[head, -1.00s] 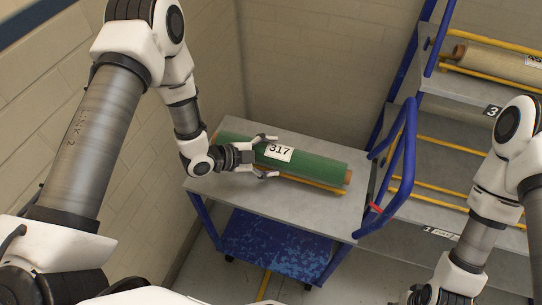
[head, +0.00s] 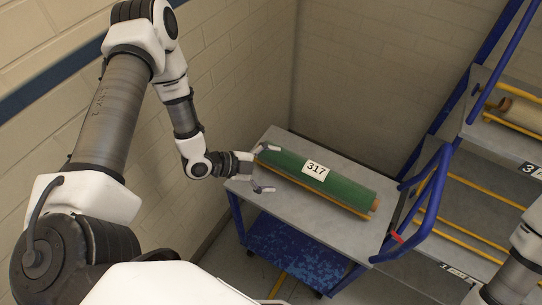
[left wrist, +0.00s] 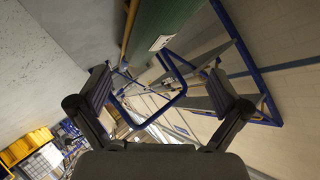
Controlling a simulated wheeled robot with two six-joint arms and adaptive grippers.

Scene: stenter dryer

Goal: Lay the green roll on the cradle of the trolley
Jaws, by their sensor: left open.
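The green roll (head: 337,186), with a white 317 label, lies along the yellow-railed cradle (head: 325,202) on the grey top of the trolley (head: 300,210). Its brown core end shows at the right. My left gripper (head: 267,169) is open and empty at the roll's left end, its upper finger close to that end. I cannot tell if it touches. In the left wrist view the roll (left wrist: 168,22) shows at the top, beyond the open fingers (left wrist: 160,88). Only part of my right arm shows at the right edge; its gripper is out of view.
The trolley's blue handle (head: 430,200) rises at its right end. Beside it stands a stepped rack (head: 455,205) with yellow rails; a beige roll (head: 520,114) lies on an upper level. Brick walls close in behind and at the left. The trolley top's near side is bare.

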